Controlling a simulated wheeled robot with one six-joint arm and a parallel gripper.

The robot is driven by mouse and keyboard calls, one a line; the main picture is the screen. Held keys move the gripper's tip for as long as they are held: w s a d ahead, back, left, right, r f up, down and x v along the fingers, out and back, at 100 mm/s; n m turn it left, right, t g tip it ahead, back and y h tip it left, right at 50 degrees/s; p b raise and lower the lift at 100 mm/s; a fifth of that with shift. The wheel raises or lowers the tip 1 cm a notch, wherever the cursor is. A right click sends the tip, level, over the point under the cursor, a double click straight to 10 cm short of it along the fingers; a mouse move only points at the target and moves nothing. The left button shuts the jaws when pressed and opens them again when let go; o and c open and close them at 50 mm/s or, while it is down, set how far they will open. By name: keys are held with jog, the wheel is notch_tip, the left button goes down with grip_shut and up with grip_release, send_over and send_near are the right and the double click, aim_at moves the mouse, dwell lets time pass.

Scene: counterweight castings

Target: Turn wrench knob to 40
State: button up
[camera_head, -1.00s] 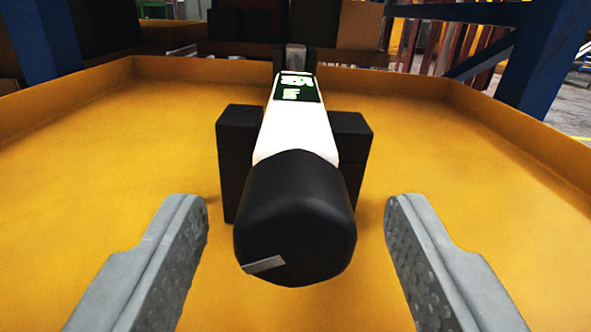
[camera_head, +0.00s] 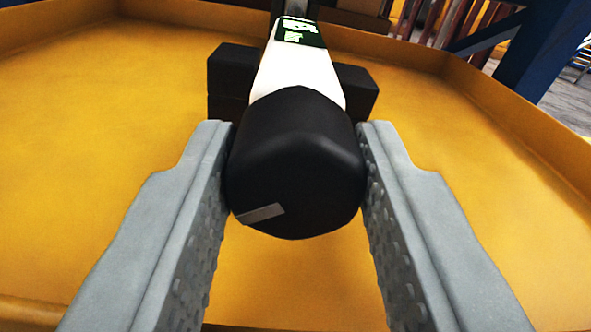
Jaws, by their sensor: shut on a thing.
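The wrench knob (camera_head: 296,165) is a large black rounded cap at the near end of the wrench, with a light grey slanted mark on its lower left face. The wrench body (camera_head: 292,75) is white and runs away from me. A dark display with green markings (camera_head: 302,33) is on it; the figures are too small to read. My gripper (camera_head: 298,170) is shut on the knob, one grey finger on each side. The wrench rests in a black block holder (camera_head: 357,88), partly hidden behind the knob.
The wrench and holder stand in a wide yellow tray (camera_head: 110,130) with raised rims. The tray floor is bare on both sides. A blue post (camera_head: 545,60) and stacked boxes stand beyond the far rim.

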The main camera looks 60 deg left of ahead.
dwell(0.3)
jog(key=o, duration=1)
jog(key=shift+c, duration=0.2)
jog(key=v, duration=1.7)
jog(key=shift+d, duration=0.2)
jog(key=shift+s, duration=0.1)
